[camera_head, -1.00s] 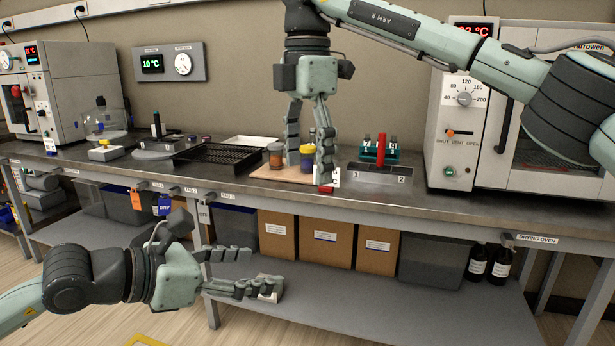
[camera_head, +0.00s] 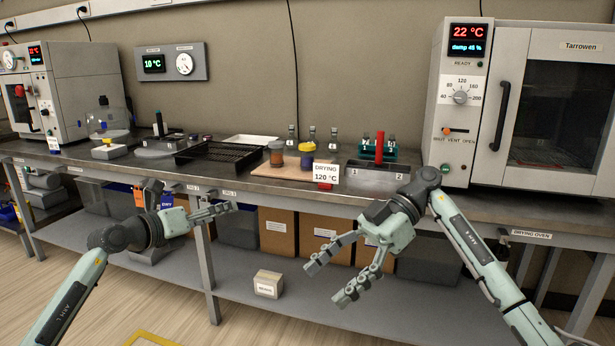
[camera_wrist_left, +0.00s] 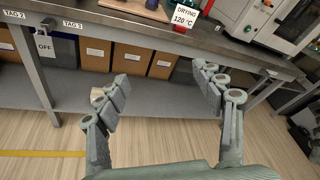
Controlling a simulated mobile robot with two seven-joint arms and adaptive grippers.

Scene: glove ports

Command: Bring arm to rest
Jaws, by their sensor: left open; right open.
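My right gripper (camera_head: 327,281) is open and empty in the head view. It hangs in front of the bench, below the bench top, with its fingers pointing down and left. My left gripper (camera_head: 234,210) is open and empty in front of the bench edge at the left, with its fingers pointing right.
The bench top (camera_head: 440,205) carries a wooden board (camera_head: 290,170) with two jars, a "DRYING 120 °C" sign (camera_head: 326,175), a black tray (camera_head: 217,157) and the drying oven (camera_head: 530,110). Cardboard boxes (camera_head: 277,232) and a small labelled box (camera_head: 268,284) sit on the lower shelf. Wood floor is open in front.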

